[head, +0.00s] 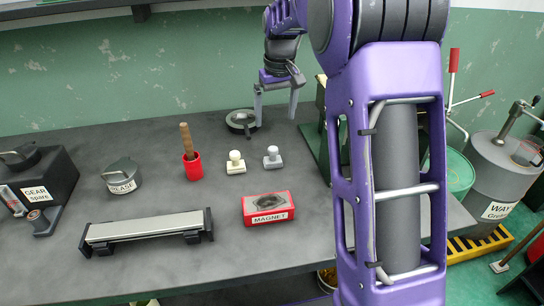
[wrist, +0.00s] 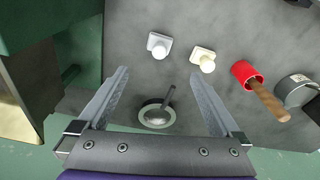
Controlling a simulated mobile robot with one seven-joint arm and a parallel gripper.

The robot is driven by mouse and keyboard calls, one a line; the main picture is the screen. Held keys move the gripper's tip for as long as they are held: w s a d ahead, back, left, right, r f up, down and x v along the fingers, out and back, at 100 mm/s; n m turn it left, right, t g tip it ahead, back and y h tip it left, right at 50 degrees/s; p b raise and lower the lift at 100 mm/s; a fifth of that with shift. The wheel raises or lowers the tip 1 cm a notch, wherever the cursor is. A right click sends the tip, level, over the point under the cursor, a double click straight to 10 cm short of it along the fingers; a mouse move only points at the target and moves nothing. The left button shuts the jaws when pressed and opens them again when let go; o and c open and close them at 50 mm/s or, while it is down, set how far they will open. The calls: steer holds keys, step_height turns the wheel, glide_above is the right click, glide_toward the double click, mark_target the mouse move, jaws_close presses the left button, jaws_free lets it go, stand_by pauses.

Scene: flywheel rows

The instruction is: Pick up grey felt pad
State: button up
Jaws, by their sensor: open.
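The grey felt pad (head: 272,157) looks like a light grey square base with a round knob. It stands upright on the bench, right of a similar cream piece (head: 236,163). In the wrist view the grey pad (wrist: 159,45) lies beyond my fingertips, left of the cream piece (wrist: 203,59). My gripper (head: 275,118) is open and empty, fingers pointing down, behind the grey pad in the head view. In the wrist view my gripper (wrist: 158,76) has its fingers spread wide, with nothing between the tips but bench.
A round dark dish with a handle (head: 240,122) lies near the gripper, at the back. A red cup with a wooden handle (head: 192,165), a red magnet box (head: 268,208), a grease tin (head: 122,177) and a long bar fixture (head: 145,228) stand around. My arm hides the right part.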

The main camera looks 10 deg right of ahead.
mark_target(274, 149)
steer(key=f, duration=0.5)
steer(key=w+f+b, duration=0.1)
steer(key=f, duration=0.4)
steer(key=f+b, duration=0.1)
steer(key=f, duration=0.4)
steer(key=shift+w+a, duration=0.15)
steer(key=shift+w, duration=0.15)
steer(key=c, duration=1.3)
step_height(274, 149, up, 10)
steer(key=shift+r+p, duration=0.1)
steer(key=shift+p, duration=0.6)
steer(key=shift+c, duration=0.2)
